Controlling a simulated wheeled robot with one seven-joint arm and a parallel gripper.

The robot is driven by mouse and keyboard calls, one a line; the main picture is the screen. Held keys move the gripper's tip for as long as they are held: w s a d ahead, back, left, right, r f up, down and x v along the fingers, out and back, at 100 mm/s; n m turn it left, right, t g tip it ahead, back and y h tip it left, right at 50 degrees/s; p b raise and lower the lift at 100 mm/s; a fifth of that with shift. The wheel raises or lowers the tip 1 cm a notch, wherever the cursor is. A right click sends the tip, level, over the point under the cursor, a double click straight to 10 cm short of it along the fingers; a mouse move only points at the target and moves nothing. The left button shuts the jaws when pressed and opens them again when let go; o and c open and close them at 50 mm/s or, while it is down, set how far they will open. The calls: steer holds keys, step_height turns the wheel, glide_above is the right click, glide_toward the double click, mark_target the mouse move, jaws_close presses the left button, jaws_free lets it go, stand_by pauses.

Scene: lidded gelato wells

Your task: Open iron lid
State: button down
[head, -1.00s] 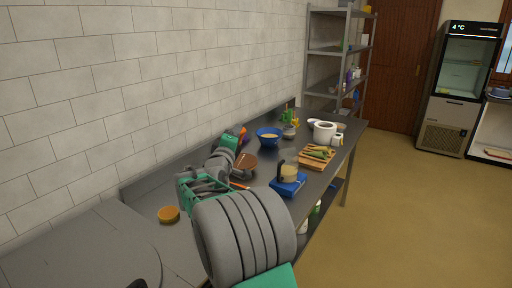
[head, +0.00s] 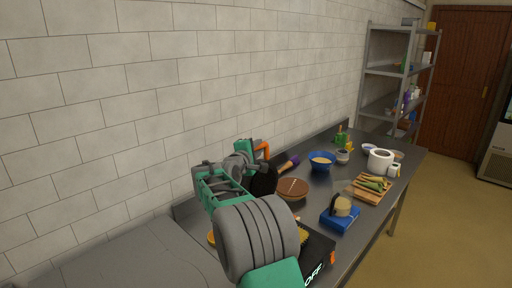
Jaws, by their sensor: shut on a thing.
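The iron (head: 318,258) is a black appliance with "OFF" on its front, on the counter at the lower middle of the head view, partly behind my arm. A bit of its yellowish plate shows beside my arm. A dark round piece, seemingly the iron's lid (head: 265,180), stands steeply raised behind my arm. My gripper (head: 258,148) is above it, shut on an orange handle at the lid's top. My arm hides the fingertips' exact contact and the lid's hinge.
The tiled wall is close on the left.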

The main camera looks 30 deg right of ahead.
steer(key=shift+w+r, duration=0.1)
steer(key=shift+r, duration=0.15)
steer(key=c, duration=1.4)
jaws_free()
steer(key=shift+c, duration=0.2)
steer(key=shift+o, duration=0.7)
steer(key=shift+f, duration=0.15)
steer(key=shift+a, duration=0.1)
steer(key=b+v, duration=0.3)
steer(key=v, duration=0.4)
steer(key=shift+s+a, duration=0.25)
steer(key=shift+s, duration=0.1)
steer(key=shift+a, duration=0.1)
